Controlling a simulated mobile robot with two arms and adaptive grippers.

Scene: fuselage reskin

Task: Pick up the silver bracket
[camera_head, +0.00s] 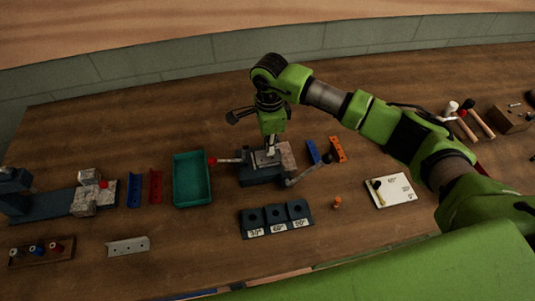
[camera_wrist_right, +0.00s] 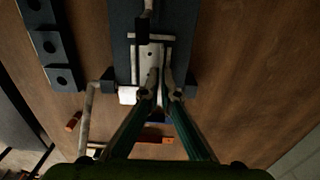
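A silver bracket (camera_head: 128,246) with small holes lies flat on the table at the front left, away from my right gripper. Another silver piece (camera_wrist_right: 150,58) with a hole sits in the dark clamping fixture (camera_head: 262,176) in the middle of the table. My right gripper (camera_head: 270,148) points down over this fixture. In the right wrist view its fingertips (camera_wrist_right: 161,78) are close together at this piece, with a narrow gap between them. I cannot tell whether they grip its edge. My left gripper is not in view.
A teal tray (camera_head: 206,198) stands left of the fixture, with red (camera_head: 155,187) and blue (camera_head: 134,191) brackets beside it. A dark angle-marked block (camera_head: 276,219) lies in front. Blue and orange brackets (camera_head: 338,150) lie right. A spool rack (camera_head: 42,251) is front left.

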